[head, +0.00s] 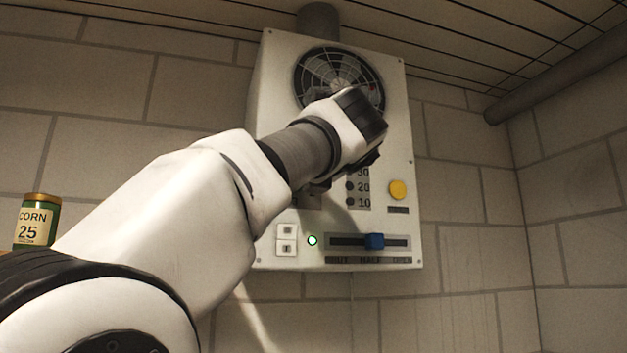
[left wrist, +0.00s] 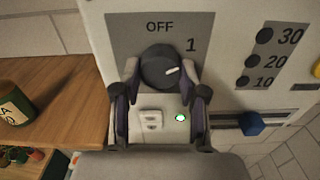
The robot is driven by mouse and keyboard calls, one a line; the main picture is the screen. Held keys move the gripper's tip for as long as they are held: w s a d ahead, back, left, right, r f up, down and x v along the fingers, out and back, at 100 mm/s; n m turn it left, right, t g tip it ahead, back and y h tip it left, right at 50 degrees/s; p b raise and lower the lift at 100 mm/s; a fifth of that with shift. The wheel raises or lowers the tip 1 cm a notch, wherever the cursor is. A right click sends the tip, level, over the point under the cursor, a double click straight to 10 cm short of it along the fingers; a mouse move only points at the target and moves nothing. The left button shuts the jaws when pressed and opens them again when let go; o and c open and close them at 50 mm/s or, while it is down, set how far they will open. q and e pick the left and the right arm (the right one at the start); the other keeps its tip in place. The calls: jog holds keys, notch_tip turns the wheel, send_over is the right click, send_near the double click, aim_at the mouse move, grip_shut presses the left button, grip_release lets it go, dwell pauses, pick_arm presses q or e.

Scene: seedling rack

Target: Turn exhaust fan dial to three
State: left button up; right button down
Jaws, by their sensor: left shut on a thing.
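The exhaust fan dial (left wrist: 158,66) is a dark round knob on a grey plate of the white wall panel (head: 275,110). The plate reads OFF above the dial and 1 at its upper right; no other dial marks show. The dial's white pointer mark is on its right side, just below the direction of the 1. My left gripper (left wrist: 160,83) has its two fingers on either side of the dial and is shut on it. In the head view my left wrist and arm hide the dial. My right gripper is in neither view.
The panel also bears a fan grille (head: 325,68), a yellow button (head: 398,190), a blue slider (head: 375,241), a lit green lamp (head: 312,240) and switches (head: 286,239). A CORN 25 can (head: 37,222) stands at the left. A wooden shelf (left wrist: 60,95) lies left of the panel.

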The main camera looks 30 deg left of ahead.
pick_arm(q)
jog(key=m, duration=1.5)
jog(key=m+p, duration=0.1)
jog(key=m, duration=0.7)
jog(key=shift+s+r, duration=0.1)
jog(key=shift+r, duration=0.15)
jog(key=shift+f+m, duration=0.1)
jog(key=shift+m, duration=0.2)
jog(key=o, duration=1.1)
jog(key=shift+o, duration=0.2)
